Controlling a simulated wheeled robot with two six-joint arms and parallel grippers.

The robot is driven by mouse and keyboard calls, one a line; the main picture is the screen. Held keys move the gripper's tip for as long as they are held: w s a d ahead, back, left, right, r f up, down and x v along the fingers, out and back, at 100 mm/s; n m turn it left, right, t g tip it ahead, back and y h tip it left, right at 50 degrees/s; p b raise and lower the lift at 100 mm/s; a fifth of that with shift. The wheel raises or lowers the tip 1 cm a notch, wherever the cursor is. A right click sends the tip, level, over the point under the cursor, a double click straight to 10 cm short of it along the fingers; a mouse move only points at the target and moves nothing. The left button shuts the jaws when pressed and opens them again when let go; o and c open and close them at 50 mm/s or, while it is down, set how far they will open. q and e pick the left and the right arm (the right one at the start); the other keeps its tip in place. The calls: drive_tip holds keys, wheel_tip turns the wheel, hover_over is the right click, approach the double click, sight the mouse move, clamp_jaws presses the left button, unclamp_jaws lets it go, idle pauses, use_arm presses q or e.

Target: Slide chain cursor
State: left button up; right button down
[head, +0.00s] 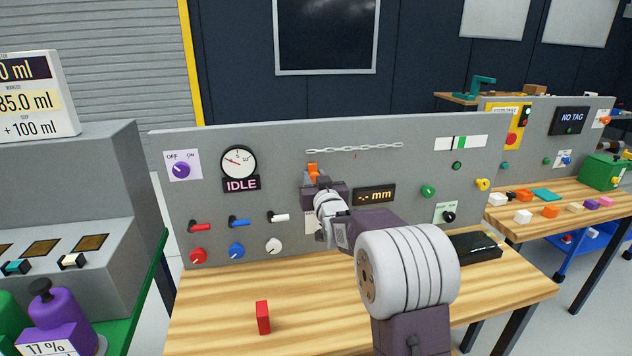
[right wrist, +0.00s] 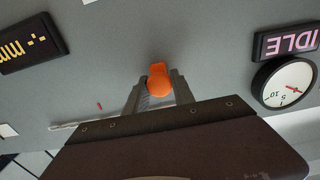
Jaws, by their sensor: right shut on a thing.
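A grey chain strip (head: 352,149) runs level across the upper part of the grey panel. The orange cursor (head: 313,170) is below the left end of the chain. My right gripper (head: 314,180) is at the panel with its fingers around the cursor. In the right wrist view the orange cursor (right wrist: 158,80) sits between the two fingers of my right gripper (right wrist: 160,90), which is shut on it. Part of the chain (right wrist: 75,125) shows there beside my gripper body. A short red mark (head: 355,156) is on the panel under the chain's middle. My left gripper is not in view.
A dial gauge (head: 239,162) and an IDLE sign (head: 241,184) are left of the cursor. An mm display (head: 374,195) is to its right. Levers and knobs fill the lower panel. A red block (head: 263,317) stands on the wooden bench (head: 215,320).

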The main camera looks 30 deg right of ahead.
drive_tip(key=c, duration=1.1)
unclamp_jaws()
drive_tip(key=shift+a, duration=0.3)
drive_tip(key=shift+s, duration=0.35)
drive_tip(key=b+v, duration=0.1)
drive_tip(key=v, duration=0.7)
drive_tip(key=shift+s, duration=0.1)
